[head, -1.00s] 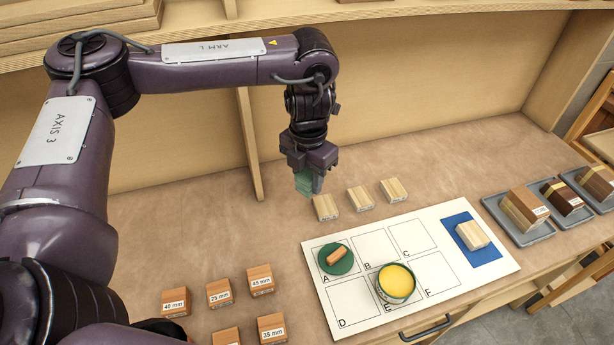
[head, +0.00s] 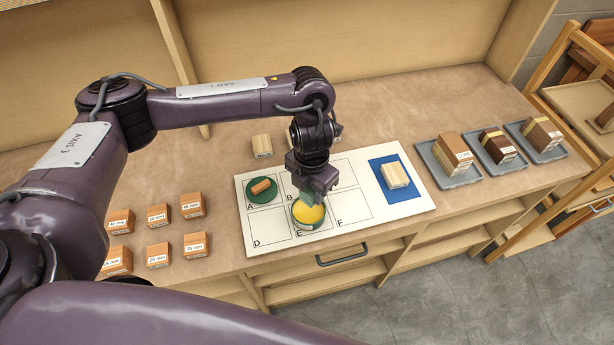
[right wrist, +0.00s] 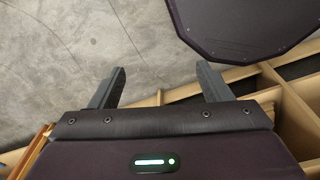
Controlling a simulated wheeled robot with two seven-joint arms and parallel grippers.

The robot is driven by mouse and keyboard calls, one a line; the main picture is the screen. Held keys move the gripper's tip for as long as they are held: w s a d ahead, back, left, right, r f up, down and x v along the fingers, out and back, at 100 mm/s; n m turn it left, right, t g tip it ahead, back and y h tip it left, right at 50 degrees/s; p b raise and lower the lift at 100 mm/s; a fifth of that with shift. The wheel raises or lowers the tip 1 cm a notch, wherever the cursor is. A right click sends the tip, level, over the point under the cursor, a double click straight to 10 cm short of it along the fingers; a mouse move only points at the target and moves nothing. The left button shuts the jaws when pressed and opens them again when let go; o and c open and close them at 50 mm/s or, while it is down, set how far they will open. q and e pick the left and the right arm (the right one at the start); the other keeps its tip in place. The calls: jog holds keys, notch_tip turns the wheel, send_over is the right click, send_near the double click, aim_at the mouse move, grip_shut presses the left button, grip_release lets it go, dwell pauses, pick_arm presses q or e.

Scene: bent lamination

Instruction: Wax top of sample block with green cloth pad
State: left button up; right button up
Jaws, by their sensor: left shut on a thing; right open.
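My left gripper (head: 312,193) is shut on a green cloth pad (head: 309,198), which is largely hidden by the fingers. It is over the open tin of yellow wax (head: 307,215) in cell E of the white board; I cannot tell whether the pad touches the wax. The pale wood sample block (head: 394,175) sits on the blue mat (head: 408,192) at the board's right, its top clear. My right gripper (right wrist: 160,85) is open and empty in the right wrist view, with grey floor beyond its fingers.
A green disc with an orange-brown piece (head: 262,187) is in cell A. Labelled wood blocks (head: 158,216) stand left of the board. Pale blocks (head: 262,145) stand behind it, partly hidden by my left arm. Grey trays (head: 453,176) with laminated blocks are at the right.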

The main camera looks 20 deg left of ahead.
aim_at(308, 211)
pick_arm(q)
jog(key=shift+a+f+b, duration=0.25)
jog(key=shift+f+b, duration=0.25)
jog(key=shift+f, duration=0.1)
jog(key=shift+a+f+b, duration=0.25)
jog(key=shift+f+b, duration=0.2)
jog(key=shift+f, duration=0.1)
jog(key=f+b, duration=0.3)
jog(key=shift+d+f, duration=0.15)
jog(key=shift+d, duration=0.15)
jog(key=shift+a+f+b, duration=0.1)
jog(key=shift+f+b, duration=0.15)
jog(key=shift+b, duration=0.05)
pick_arm(e)
jog(key=f, duration=0.3)
jog(key=a+f, duration=0.1)
jog(key=f, duration=0.1)
jog(key=shift+f, duration=0.25)
jog(key=shift+s+a, duration=0.1)
jog(key=shift+a, duration=0.05)
jog(key=shift+a, duration=0.6)
pick_arm(q)
jog(key=shift+f+b, duration=0.3)
jog(key=shift+f, duration=0.05)
pick_arm(e)
jog(key=shift+d+f, duration=0.35)
jog(key=shift+d, duration=0.15)
